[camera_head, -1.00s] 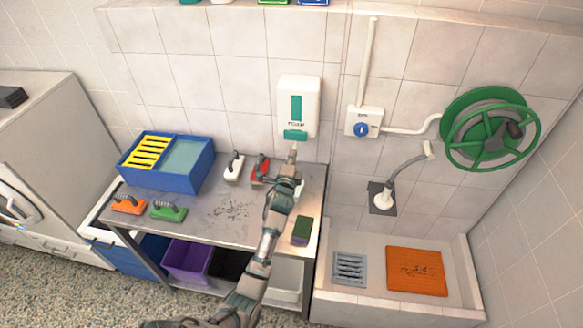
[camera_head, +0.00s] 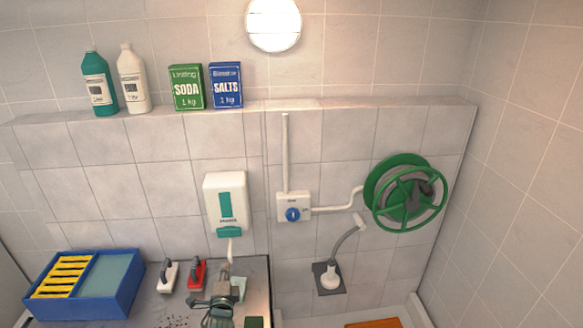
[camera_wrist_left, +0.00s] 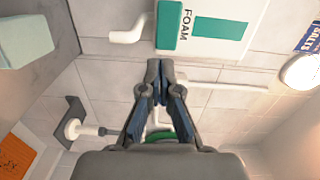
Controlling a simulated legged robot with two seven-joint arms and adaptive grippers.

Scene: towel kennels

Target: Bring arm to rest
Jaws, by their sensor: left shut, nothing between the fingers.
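My left gripper (camera_head: 226,268) shows at the bottom of the head view, over the back of the metal table and just below the foam dispenser (camera_head: 225,198). It is shut and empty. In the wrist view, the left gripper's fingertips (camera_wrist_left: 160,70) meet with nothing between them. The dispenser, marked FOAM (camera_wrist_left: 215,28), is beyond them at the top, with its white spout (camera_wrist_left: 130,33) to the left. A pale green block (camera_head: 239,288) lies beside the gripper, and it also shows in the wrist view (camera_wrist_left: 25,40). My right gripper is in neither view.
A blue divided tray (camera_head: 90,304), a white-based brush (camera_head: 167,278) and a red-based brush (camera_head: 196,275) are on the table's left. A green hose reel (camera_head: 405,193), a tap box (camera_head: 293,207) and a wall-mounted sprayer (camera_head: 330,280) are right. Bottles and boxes stand on the ledge.

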